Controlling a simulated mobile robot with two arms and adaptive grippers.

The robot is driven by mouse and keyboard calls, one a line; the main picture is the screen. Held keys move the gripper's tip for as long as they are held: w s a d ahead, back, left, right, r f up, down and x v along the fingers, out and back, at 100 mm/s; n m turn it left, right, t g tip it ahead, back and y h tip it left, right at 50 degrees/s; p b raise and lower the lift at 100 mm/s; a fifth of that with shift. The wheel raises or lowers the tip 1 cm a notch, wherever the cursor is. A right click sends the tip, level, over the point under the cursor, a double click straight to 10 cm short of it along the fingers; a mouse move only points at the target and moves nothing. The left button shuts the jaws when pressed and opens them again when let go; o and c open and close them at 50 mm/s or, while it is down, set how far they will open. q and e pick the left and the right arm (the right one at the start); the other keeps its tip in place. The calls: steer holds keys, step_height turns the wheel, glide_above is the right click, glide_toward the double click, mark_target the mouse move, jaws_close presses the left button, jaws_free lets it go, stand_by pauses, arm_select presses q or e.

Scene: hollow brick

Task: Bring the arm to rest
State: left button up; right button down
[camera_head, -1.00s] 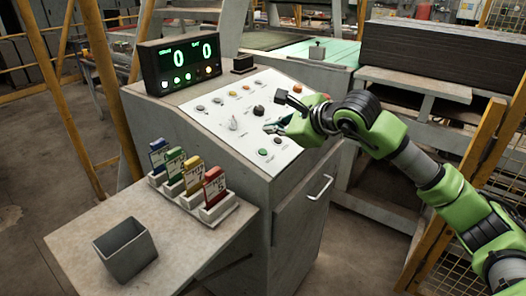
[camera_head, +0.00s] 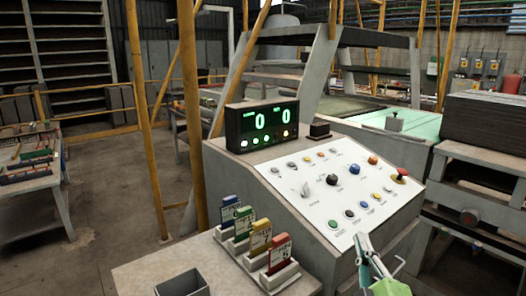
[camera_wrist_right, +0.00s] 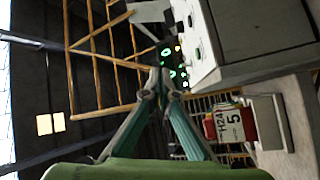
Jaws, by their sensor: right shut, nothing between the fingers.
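My right gripper (camera_head: 362,238) is shut and empty in the head view, at the front edge of the console's white control panel (camera_head: 318,208). Its green body and the rest of the right arm run off the bottom edge. I cannot tell whether the fingertips touch the console. In the right wrist view the two teal fingers of the gripper (camera_wrist_right: 163,82) meet at their tips with nothing between them. My left gripper is not in view.
The console carries a display (camera_head: 262,127) showing two zeros. Several coloured cards, including a red one (camera_head: 280,253), stand in holders on the side shelf, behind a grey bin (camera_head: 182,284). A yellow post (camera_head: 190,100) rises left of the console. Open floor (camera_head: 120,220) lies further left.

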steer(key=s+d+f+m+g+h, duration=0.1)
steer(key=s+d+f+m+g, duration=0.2)
steer(key=f, duration=0.6)
steer(key=s+d+f+m+g+h, duration=0.1)
steer(key=s+f+m+g, duration=0.35)
steer(key=f, duration=0.55)
steer(key=s+a+f+m+g+y, duration=0.1)
steer(key=s+a+f+g+y, duration=0.1)
steer(key=s+f+g, duration=0.65)
steer(key=s+a+f+m+g+y, duration=0.1)
steer(key=s+a+f+m, duration=0.3)
steer(key=s, duration=0.9)
step_height(320, 180, down, 26)
steer(key=s+d+n+g, duration=0.1)
steer(key=n, duration=0.2)
steer(key=s+d+f+g, duration=0.1)
steer(key=s+d+f, duration=0.2)
steer(key=s+f, duration=1.4)
steer(key=shift+s+f, duration=0.2)
steer(key=shift+s, duration=0.35)
